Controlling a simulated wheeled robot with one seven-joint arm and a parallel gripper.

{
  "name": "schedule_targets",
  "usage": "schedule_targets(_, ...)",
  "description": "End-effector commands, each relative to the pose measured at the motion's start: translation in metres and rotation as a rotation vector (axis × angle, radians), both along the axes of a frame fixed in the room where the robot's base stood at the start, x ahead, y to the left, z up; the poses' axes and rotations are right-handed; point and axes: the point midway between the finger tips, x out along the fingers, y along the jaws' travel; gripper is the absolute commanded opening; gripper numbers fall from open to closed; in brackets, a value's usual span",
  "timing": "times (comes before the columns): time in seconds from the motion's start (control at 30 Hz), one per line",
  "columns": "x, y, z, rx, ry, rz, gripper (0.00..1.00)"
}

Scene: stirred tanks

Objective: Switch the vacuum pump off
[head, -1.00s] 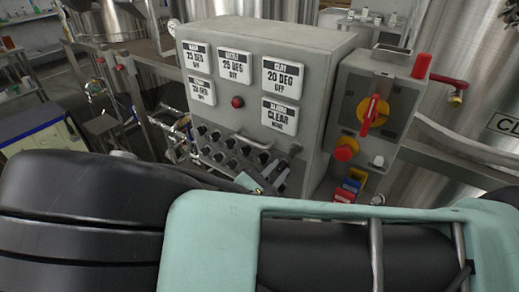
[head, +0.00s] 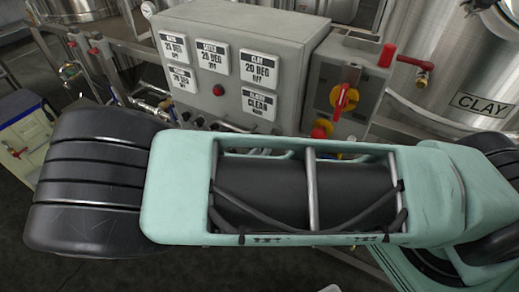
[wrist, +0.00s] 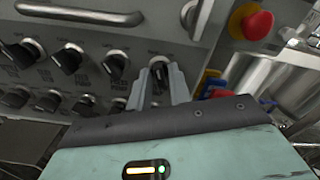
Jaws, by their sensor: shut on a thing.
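The grey control box (head: 225,30) stands behind my arm in the head view. Its lower rows of black knobs are mostly hidden there by my arm. In the wrist view, my gripper (wrist: 160,74) reaches up to the panel. Its two grey fingers are shut on a black rotary knob (wrist: 158,66), the rightmost of the upper row. The label above this knob is too small to read, so I cannot tell whether it is the vacuum pump's. The other knobs (wrist: 66,58) sit to its left, apart from the fingers.
A metal handle (wrist: 80,13) runs above the knobs. A steel tank labelled CLAY (head: 482,104) stands at the right.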

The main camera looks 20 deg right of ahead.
Motion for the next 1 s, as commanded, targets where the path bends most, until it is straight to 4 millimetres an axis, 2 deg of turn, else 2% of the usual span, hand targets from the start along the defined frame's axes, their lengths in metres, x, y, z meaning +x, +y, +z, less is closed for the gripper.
schedule_targets(0.33, -0.0005, 0.0005, -0.0002, -0.074, 0.105, 0.001, 0.0)
schedule_targets(0.83, -0.0004, 0.0007, -0.0008, -0.085, 0.12, 0.001, 0.0)
schedule_targets(0.87, -0.0004, 0.0007, -0.0008, -0.085, 0.12, 0.001, 0.23)
schedule_targets(0.9, -0.0004, 0.0007, -0.0008, -0.085, 0.12, 0.001, 0.31)
schedule_targets(1.0, -0.0003, 0.0006, -0.0006, -0.084, 0.119, 0.001, 0.31)
